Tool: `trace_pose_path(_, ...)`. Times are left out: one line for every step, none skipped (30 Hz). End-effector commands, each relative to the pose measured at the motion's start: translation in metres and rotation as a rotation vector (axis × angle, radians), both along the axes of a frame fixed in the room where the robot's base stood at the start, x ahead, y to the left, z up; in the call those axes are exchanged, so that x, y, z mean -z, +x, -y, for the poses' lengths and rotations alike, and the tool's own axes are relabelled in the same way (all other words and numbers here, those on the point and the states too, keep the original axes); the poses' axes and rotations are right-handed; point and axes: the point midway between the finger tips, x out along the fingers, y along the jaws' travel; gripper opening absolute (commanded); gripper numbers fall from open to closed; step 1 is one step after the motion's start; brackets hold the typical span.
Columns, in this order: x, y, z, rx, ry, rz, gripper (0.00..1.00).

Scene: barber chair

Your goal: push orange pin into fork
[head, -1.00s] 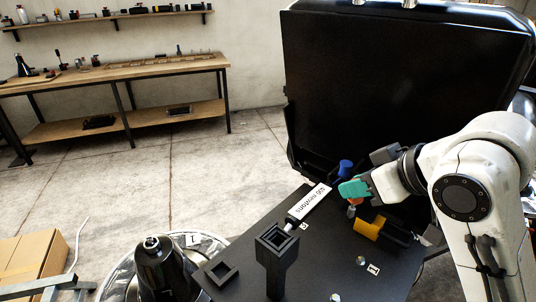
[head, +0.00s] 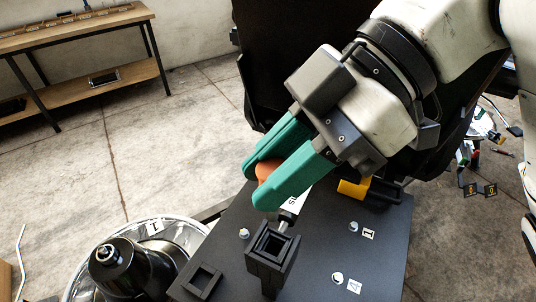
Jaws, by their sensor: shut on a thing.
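My gripper (head: 263,178), with two teal fingers, is shut on the orange pin (head: 268,171). Only part of the pin shows between the fingers. The gripper is above the black plate (head: 320,245), behind and above a black square-topped holder (head: 272,247). A white labelled cylinder (head: 294,204) is partly hidden under the fingers; its metal rod points at the holder. No shape is clearly recognisable as the fork, and I cannot tell whether the pin touches anything.
A yellow-and-black part (head: 355,188) lies right of the gripper. A black square frame (head: 203,280) is at the plate's front left. A black domed part (head: 120,262) stands on a shiny round base to the left. A large black panel (head: 262,85) rises behind.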

Motion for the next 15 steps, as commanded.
trace_pose_path(0.0,0.0,0.0,0.001,0.0,-0.001,0.0)
trace_pose_path(0.0,0.0,0.0,0.001,0.0,0.0,0.0)
trace_pose_path(0.0,0.0,0.0,0.001,0.001,0.0,0.0)
trace_pose_path(0.0,0.001,0.0,0.001,0.001,0.0,0.0)
trace_pose_path(0.0,0.001,0.0,0.002,0.001,-0.001,0.0)
trace_pose_path(-0.001,0.001,0.001,0.002,0.002,-0.001,0.0)
trace_pose_path(-0.001,0.001,0.001,0.001,0.001,-0.002,0.0)
trace_pose_path(-0.001,0.001,0.002,0.002,0.002,-0.003,0.0)
trace_pose_path(-0.001,0.002,0.003,0.002,0.003,-0.005,0.0)
trace_pose_path(0.0,0.002,0.003,0.002,0.003,-0.006,0.0)
trace_pose_path(0.003,0.002,0.003,0.001,0.002,-0.005,0.0)
trace_pose_path(0.006,0.002,0.003,0.002,0.003,-0.005,0.0)
trace_pose_path(0.008,0.002,0.003,0.002,0.003,-0.005,0.0)
trace_pose_path(0.01,0.002,0.003,0.002,0.003,-0.005,0.0)
trace_pose_path(0.013,0.002,0.003,0.002,0.003,-0.005,0.0)
